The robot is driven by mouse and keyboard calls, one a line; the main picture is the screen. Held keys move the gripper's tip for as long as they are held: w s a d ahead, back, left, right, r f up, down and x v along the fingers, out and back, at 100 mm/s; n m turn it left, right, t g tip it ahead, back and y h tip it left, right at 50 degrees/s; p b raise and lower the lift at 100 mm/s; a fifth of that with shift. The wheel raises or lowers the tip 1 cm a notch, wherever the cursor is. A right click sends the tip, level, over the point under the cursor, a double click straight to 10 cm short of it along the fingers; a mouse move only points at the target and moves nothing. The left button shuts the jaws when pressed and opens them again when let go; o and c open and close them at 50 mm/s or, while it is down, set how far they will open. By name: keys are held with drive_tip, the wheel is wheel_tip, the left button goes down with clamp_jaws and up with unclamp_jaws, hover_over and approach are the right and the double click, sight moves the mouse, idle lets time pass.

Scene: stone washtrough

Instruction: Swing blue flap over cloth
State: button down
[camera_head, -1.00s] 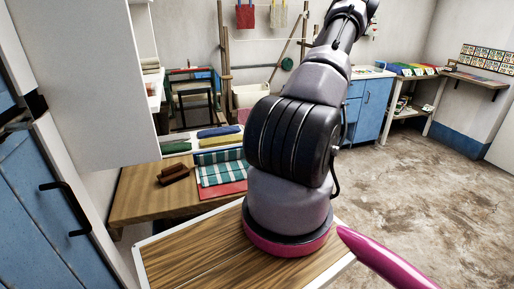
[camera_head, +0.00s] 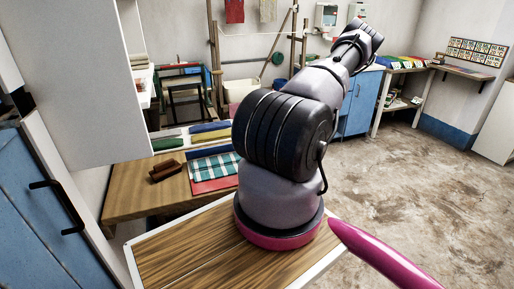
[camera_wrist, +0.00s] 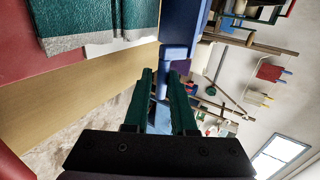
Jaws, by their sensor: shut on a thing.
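The blue flap (camera_head: 208,151) stands along the far edge of a red board (camera_head: 215,186) on the wooden table. The green-and-white checked cloth (camera_head: 214,168) lies flat on the red board, uncovered. In the wrist view, the blue flap (camera_wrist: 183,25) runs down from the top edge to my gripper (camera_wrist: 164,80), beside the cloth (camera_wrist: 95,18). My gripper's green fingers are shut on the flap's near end; the exact contact is partly hidden. My gripper is hidden behind my arm in the head view.
A dark red-brown block (camera_head: 166,170) sits left of the cloth. Rolled green (camera_head: 167,144) and yellow (camera_head: 211,135) cloths lie behind. A white cabinet (camera_head: 75,80) hangs close on the left. The floor at right is clear.

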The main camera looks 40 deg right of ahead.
drive_tip(key=c, duration=0.8)
unclamp_jaws()
drive_tip(key=shift+s+a+f+g, duration=0.3)
drive_tip(key=shift+s+f, duration=0.1)
drive_tip(key=shift+f, duration=0.1)
drive_tip(key=shift+c, duration=0.2)
drive_tip(key=shift+r, duration=0.1)
drive_tip(key=shift+w+d+r, duration=0.15)
drive_tip(key=shift+d, duration=0.05)
drive_tip(key=shift+r, duration=0.3)
wheel_tip(320, 180, up, 10)
drive_tip(key=shift+f, duration=0.25)
